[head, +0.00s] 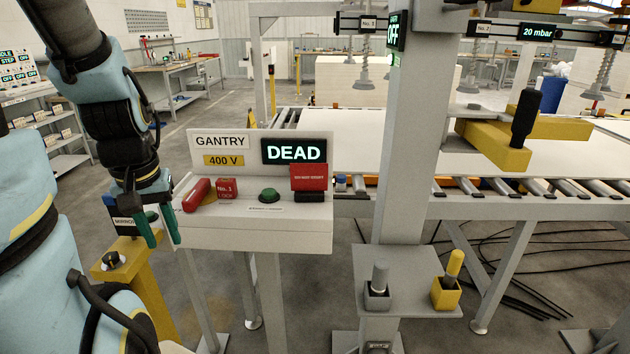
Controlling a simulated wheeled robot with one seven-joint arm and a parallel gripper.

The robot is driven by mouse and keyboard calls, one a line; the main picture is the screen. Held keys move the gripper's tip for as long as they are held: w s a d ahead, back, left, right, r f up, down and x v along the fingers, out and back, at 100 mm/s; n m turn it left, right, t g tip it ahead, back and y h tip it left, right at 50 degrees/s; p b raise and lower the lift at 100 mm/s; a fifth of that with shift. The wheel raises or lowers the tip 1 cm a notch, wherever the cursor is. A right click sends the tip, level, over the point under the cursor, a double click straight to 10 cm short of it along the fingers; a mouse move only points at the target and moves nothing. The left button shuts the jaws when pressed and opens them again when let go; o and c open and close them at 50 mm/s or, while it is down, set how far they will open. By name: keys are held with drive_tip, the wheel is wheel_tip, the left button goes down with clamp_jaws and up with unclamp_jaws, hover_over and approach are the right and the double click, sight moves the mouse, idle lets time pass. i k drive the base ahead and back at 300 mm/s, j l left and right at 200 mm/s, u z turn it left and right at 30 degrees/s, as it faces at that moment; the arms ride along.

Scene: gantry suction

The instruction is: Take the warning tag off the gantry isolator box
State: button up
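The isolator box (255,232) is a pale grey sloped console on legs, left of centre. Its back panel carries a "GANTRY" sign, a yellow "400 V" plate and a lit display (293,151) reading "DEAD". The warning tag (309,176) is a red plate with small white lettering, upright at the box's right end above a black base (310,197). My gripper (158,231) points down just left of the box, well away from the tag. Its green fingers are apart with nothing visible between them.
On the box are a red handle (196,195), a red "No. 1" block (226,188) and a green button (269,195). A yellow post (150,290) stands below my gripper. A grey column (405,160) and roller conveyor (520,205) lie to the right.

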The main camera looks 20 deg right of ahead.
sight(309, 182)
drive_tip(key=l+u, duration=0.15)
drive_tip(key=u, duration=0.25)
drive_tip(key=l+u, duration=0.15)
drive_tip(key=u, duration=0.25)
drive_tip(key=l+u, duration=0.15)
drive_tip(key=u, duration=0.2)
drive_tip(key=l+u, duration=0.1)
drive_tip(key=u, duration=0.3)
drive_tip(key=k+l, duration=0.2)
drive_tip(key=k, duration=0.2)
